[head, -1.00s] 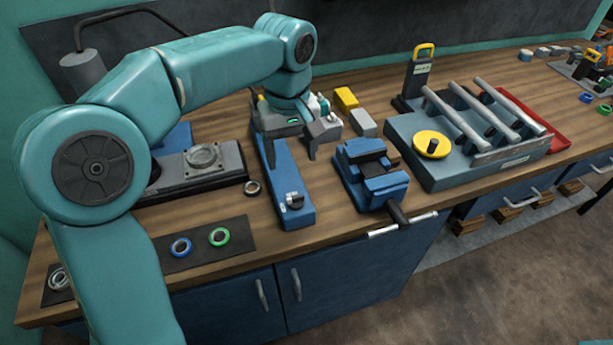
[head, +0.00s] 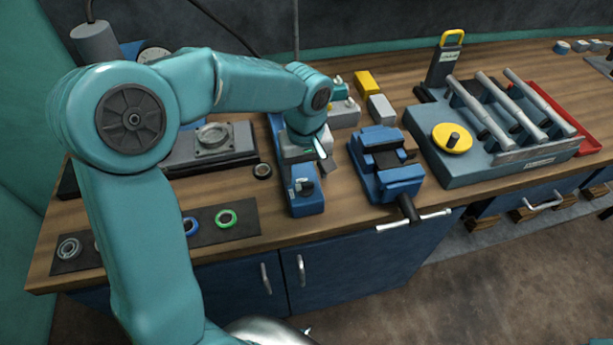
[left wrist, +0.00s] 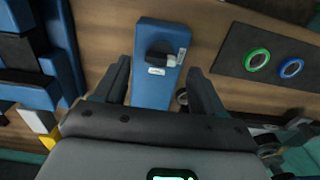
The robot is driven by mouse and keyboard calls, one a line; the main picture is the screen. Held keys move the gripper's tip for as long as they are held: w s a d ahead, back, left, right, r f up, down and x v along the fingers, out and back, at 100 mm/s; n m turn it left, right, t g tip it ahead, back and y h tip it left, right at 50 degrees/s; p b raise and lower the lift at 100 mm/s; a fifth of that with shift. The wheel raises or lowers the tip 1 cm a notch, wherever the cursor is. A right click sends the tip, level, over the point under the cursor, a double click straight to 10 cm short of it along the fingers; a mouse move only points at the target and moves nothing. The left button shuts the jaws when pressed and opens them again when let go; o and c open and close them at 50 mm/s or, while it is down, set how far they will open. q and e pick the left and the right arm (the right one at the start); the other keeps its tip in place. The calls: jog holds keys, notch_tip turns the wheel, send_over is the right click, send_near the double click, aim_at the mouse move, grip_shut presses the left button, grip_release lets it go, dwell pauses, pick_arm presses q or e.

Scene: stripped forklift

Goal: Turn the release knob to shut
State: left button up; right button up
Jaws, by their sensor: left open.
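The release knob, a small dark knob (head: 304,186), sits on the front end of a long blue body (head: 303,207) on the bench. In the left wrist view the dark knob (left wrist: 160,49) has a light grey part beside it and stands on the blue body (left wrist: 155,92). My left gripper (head: 309,172) is open, over the blue body and just behind the knob. In the left wrist view its two fingers (left wrist: 159,70) straddle the blue body, with the knob ahead of the tips and untouched. My right gripper is not in view.
A blue vise (head: 385,165) stands close on the right, its bar over the front edge. A grey block with a yellow wheel (head: 452,139) is further right. A dark mat with rings (head: 222,219) and a grey plate fixture (head: 213,150) lie on the left.

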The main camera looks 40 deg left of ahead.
aim_at(305, 184)
pick_arm(q)
notch_tip(305, 184, down, 2)
jog(key=shift+s+a+f, duration=0.1)
jog(key=shift+a+f, duration=0.05)
jog(key=shift+f, duration=0.45)
jog(key=c, duration=1.1)
jog(key=shift+o, duration=0.2)
